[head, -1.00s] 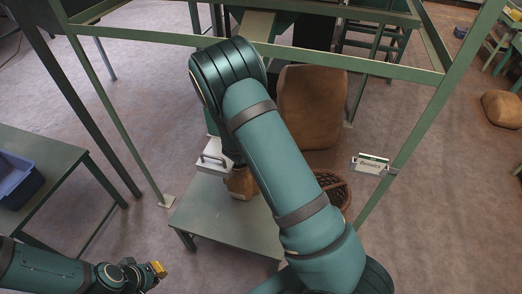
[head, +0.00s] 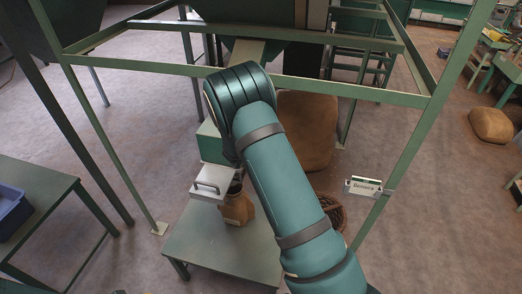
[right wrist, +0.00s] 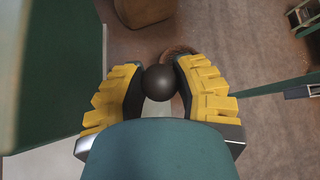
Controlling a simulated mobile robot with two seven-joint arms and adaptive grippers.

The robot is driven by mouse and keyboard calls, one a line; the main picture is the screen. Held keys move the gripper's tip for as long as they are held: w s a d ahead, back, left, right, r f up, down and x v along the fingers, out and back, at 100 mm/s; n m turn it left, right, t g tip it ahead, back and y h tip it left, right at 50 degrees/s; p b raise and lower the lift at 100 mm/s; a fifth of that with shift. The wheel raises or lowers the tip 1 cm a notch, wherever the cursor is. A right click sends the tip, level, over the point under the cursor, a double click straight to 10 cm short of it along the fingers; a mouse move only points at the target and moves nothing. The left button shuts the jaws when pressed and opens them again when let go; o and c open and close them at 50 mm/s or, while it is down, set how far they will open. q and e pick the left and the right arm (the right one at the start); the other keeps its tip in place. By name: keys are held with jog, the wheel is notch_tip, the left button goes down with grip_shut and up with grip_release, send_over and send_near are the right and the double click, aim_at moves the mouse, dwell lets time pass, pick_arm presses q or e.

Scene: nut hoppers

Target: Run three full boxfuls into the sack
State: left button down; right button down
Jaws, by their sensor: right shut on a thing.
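My right arm reaches up the middle of the head view and hides its own gripper there. In the right wrist view my right gripper (right wrist: 160,84) is shut on a dark round knob (right wrist: 160,80), with a yellow finger on either side. In the head view a green box (head: 210,143) shows left of the arm, with a pale plate with a handle (head: 212,182) below it. A hopper (head: 275,52) hangs above, partly hidden. My left gripper is out of view.
Green frame posts (head: 415,150) surround the hopper. A large brown sack (head: 307,125) and a wicker basket (head: 332,210) are behind the arm. A name plate (head: 363,187) is on the right post. A side table (head: 40,215) with a blue bin (head: 12,208) is at left.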

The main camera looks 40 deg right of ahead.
jog(key=shift+w+d+r, duration=0.1)
jog(key=shift+r, duration=0.1)
jog(key=c, duration=0.8)
grip_release()
jog(key=shift+o, duration=1)
jog(key=shift+f, duration=0.1)
jog(key=v, duration=1.2)
